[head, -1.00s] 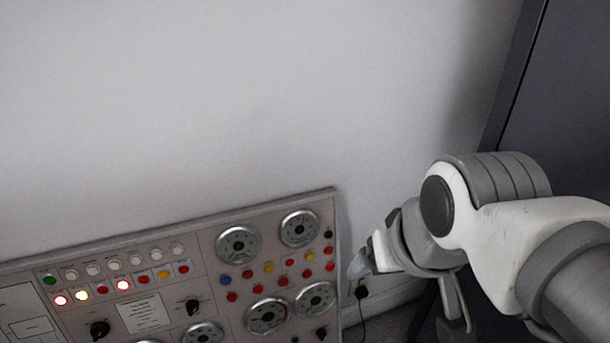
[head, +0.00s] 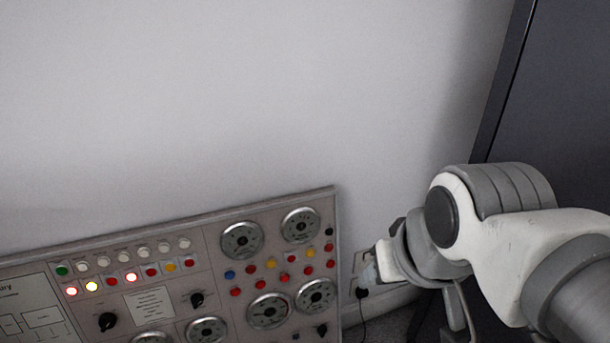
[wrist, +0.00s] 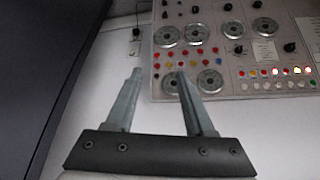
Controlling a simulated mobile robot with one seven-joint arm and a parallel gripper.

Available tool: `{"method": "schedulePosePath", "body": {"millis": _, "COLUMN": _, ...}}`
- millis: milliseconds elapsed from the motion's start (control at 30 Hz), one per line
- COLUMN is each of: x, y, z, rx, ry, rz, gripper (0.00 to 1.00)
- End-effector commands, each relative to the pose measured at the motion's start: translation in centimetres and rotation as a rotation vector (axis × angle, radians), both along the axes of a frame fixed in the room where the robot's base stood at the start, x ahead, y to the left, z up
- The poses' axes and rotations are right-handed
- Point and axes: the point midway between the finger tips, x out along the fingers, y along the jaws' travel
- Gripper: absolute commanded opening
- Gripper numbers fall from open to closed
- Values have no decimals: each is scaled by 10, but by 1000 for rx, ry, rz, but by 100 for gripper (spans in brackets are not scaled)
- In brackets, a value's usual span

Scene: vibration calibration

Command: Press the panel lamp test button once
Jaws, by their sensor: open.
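The control panel (head: 215,260) stands at the lower left of the head view, with dials, knobs, lamps and rows of small coloured buttons. A green button (head: 62,270) sits at the left end of a row of white ones. Red (head: 71,291), yellow and red lamps glow below it. I cannot tell which button is the lamp test. My gripper (head: 372,272) is right of the panel, apart from it. In the wrist view my gripper (wrist: 157,72) is open and empty, its fingers pointing towards the panel (wrist: 230,50), which appears upside down.
A dark cabinet (head: 555,90) stands at the right. A wall socket with a black plug (head: 362,292) and cord is just below my gripper. The pale wall (head: 250,100) above the panel is clear.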

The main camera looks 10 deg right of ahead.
Motion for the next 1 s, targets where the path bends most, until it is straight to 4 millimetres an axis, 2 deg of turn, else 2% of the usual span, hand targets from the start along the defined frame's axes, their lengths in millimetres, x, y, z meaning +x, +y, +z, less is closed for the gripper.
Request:
{"method": "schedulePosePath", "body": {"millis": 33, "x": 0, "y": 0, "z": 0, "rx": 0, "ry": 0, "rz": 0, "gripper": 43}}
{"method": "schedulePosePath", "body": {"millis": 267, "x": 0, "y": 0, "z": 0, "rx": 0, "ry": 0, "rz": 0, "gripper": 2}}
{"method": "schedulePosePath", "body": {"millis": 300, "x": 0, "y": 0, "z": 0, "rx": 0, "ry": 0, "rz": 0, "gripper": 0}}
{"method": "schedulePosePath", "body": {"millis": 1000, "x": 0, "y": 0, "z": 0, "rx": 0, "ry": 0, "rz": 0, "gripper": 0}}
